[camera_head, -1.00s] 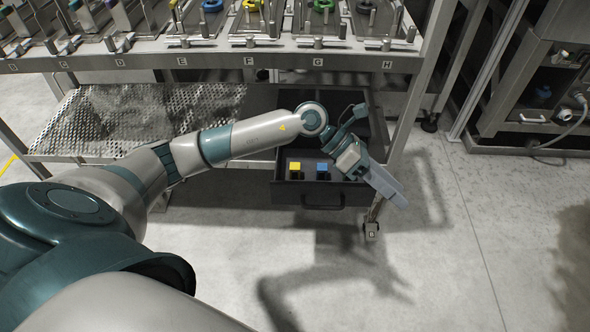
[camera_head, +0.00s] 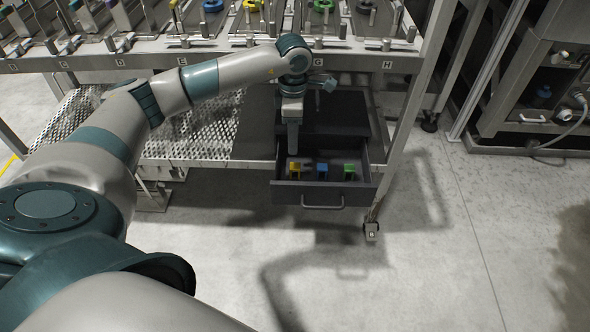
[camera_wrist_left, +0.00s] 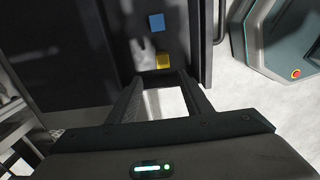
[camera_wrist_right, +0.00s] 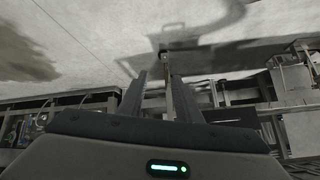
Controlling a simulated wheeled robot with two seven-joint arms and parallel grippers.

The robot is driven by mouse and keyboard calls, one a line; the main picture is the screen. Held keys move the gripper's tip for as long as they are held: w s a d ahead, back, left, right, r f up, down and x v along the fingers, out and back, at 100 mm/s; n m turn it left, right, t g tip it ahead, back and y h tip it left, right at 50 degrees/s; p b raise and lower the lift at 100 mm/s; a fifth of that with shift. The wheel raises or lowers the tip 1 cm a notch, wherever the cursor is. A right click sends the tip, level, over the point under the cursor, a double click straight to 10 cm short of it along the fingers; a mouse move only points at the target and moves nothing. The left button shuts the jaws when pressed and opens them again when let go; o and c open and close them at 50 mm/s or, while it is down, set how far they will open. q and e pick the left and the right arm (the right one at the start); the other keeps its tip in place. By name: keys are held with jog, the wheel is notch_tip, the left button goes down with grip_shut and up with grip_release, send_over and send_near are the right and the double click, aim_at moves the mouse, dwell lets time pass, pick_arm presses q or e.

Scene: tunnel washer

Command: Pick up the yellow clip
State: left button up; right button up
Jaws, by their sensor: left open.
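The yellow clip (camera_head: 294,168) is at the left of a row of clips in the open dark drawer. It also shows in the left wrist view (camera_wrist_left: 163,62), just beyond my fingertips. A blue clip (camera_head: 322,170) sits in the middle and a green clip (camera_head: 349,170) at the right. My left gripper (camera_head: 292,148) points down over the drawer, just above the yellow clip. In the left wrist view my left gripper (camera_wrist_left: 158,78) is open and empty. My right gripper (camera_wrist_right: 157,75) shows only in the right wrist view, with its fingers apart over the floor.
The open drawer (camera_head: 322,196) has raised walls and a front handle. It hangs under a metal rack (camera_head: 210,62) whose top edge my left arm reaches past. A perforated shelf (camera_head: 205,135) lies to the left. The floor in front is clear.

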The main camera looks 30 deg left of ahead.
pick_arm(q)
send_over(295, 166)
jog(key=f, duration=0.6)
jog(key=shift+w+a, duration=0.2)
jog(key=shift+a, duration=0.15)
jog(key=shift+f, duration=0.4)
pick_arm(e)
jog(key=shift+w+a+r+t, duration=0.3)
jog(key=shift+w+a, duration=0.05)
jog(key=shift+a, duration=0.05)
pick_arm(q)
jog(key=shift+f, duration=0.1)
jog(key=f, duration=0.3)
jog(key=shift+s+d+f+b, duration=0.15)
jog(key=shift+d+f+b, duration=0.1)
jog(key=shift+d+b, duration=0.1)
jog(key=shift+f, duration=0.75)
pick_arm(e)
jog(key=shift+w+a+r+t, duration=0.1)
jog(key=shift+w+r+t, duration=0.3)
jog(key=shift+w, duration=0.1)
pick_arm(q)
jog(key=c, duration=1.1)
pick_arm(e)
jog(key=shift+a, duration=0.1)
